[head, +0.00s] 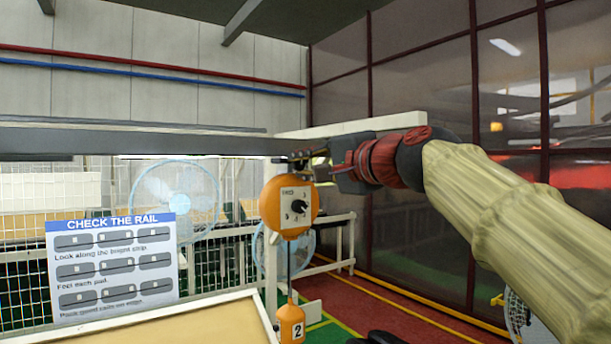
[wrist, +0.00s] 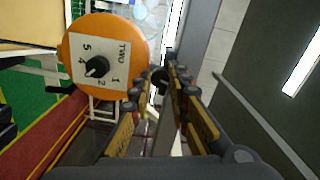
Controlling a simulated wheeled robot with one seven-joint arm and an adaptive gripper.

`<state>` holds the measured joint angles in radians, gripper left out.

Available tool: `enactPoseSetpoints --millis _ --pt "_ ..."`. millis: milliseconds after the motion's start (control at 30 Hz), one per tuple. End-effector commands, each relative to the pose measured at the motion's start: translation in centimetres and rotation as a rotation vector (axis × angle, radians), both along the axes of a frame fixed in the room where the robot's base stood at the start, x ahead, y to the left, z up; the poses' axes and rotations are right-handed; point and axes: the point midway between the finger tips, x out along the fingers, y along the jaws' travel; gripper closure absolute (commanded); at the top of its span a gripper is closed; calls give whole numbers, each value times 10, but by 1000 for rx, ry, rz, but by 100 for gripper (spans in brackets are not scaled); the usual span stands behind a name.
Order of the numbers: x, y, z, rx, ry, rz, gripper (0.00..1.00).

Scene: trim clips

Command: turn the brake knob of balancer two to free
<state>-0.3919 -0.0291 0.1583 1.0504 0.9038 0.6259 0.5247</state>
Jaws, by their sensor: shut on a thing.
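Balancer two (head: 275,212) is a round orange housing hanging under the rail, with a white dial plate lettered TWO. It also shows at the upper left of the wrist view (wrist: 138,52). A black dial knob (wrist: 97,67) sits in the middle of its numbered plate; my gripper is apart from that knob. My gripper (head: 322,160) is at the housing's upper right, just below the rail. In the wrist view its fingers are closed on a small dark brake knob (wrist: 158,76), mostly hidden between the pads. I cannot read any brake mark.
The grey rail (head: 130,144) runs across above the balancer. An orange block marked 2 (head: 290,323) hangs below it. A table (head: 175,325) and a CHECK THE RAIL sign (head: 113,262) are at the left. Fans and a white railing stand behind.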

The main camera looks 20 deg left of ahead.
Motion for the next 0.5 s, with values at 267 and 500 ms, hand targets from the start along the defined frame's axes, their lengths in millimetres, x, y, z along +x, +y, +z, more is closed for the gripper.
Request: enactPoseSetpoints --millis 267,500 --pt "0 0 -2 -108 -125 1 100" --pt "1 0 -2 -155 -178 0 100"
